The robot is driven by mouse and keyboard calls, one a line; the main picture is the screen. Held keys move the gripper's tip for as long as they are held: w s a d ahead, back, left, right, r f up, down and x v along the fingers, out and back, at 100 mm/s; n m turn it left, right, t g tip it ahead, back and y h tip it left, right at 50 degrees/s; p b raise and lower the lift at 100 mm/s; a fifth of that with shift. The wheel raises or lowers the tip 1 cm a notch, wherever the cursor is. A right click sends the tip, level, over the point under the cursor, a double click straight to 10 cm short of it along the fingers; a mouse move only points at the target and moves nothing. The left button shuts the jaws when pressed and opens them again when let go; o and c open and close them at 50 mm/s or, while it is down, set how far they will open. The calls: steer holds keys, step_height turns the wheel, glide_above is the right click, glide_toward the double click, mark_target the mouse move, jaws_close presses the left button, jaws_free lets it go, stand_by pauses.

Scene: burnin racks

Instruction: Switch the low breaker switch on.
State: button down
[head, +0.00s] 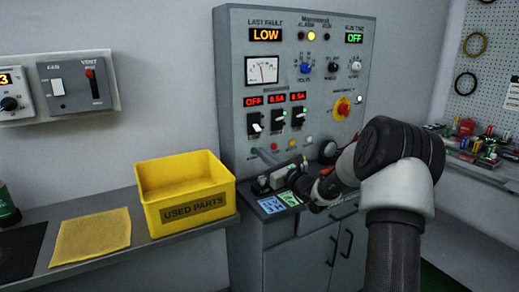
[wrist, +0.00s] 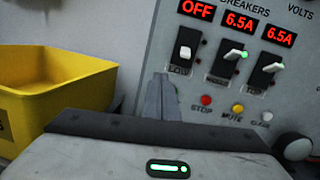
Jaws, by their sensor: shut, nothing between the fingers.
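The low breaker switch (wrist: 185,53) is the leftmost of a row of breakers on the grey panel. Its red display (wrist: 197,9) reads OFF, and its pale lever has no green glow. It also shows in the head view (head: 256,127). The middle breaker (wrist: 235,57) and right breaker (wrist: 272,68) have green-lit levers and displays reading 6.5A. My gripper (wrist: 161,80) is shut and empty, its fingertips below and left of the low switch in the wrist view. In the head view my gripper (head: 258,152) is below the breaker row, apart from the lever.
A yellow used parts bin (head: 188,207) stands on the shelf left of the panel, with a yellow cloth (head: 92,236) beside it. Stop (wrist: 206,100) and mute (wrist: 237,108) buttons sit below the breakers. A red emergency knob (head: 343,108) is farther right. The fault display (head: 265,35) reads LOW.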

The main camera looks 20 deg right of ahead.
mark_target(256, 134)
steer(key=d, duration=0.1)
steer(key=d+f+m+h, duration=0.1)
steer(key=d+f+m, duration=0.1)
steer(key=d, duration=0.1)
steer(key=shift+w+f+t+h, duration=0.25)
steer(key=shift+w+t+h, duration=0.1)
steer(key=shift+t+h, duration=0.05)
steer(key=shift+w, duration=0.1)
steer(key=b+x, duration=0.1)
steer(key=x, duration=0.8)
steer(key=shift+w+a+b, duration=0.2)
steer(key=shift+w+b, duration=0.15)
steer(key=shift+b, duration=0.05)
steer(key=r, duration=0.1)
steer(key=s+r, duration=0.1)
steer(key=r, duration=0.1)
steer(key=shift+s+d, duration=0.15)
steer(key=shift+d, duration=0.05)
steer(key=shift+s+r, duration=0.2)
steer(key=shift+r, duration=0.15)
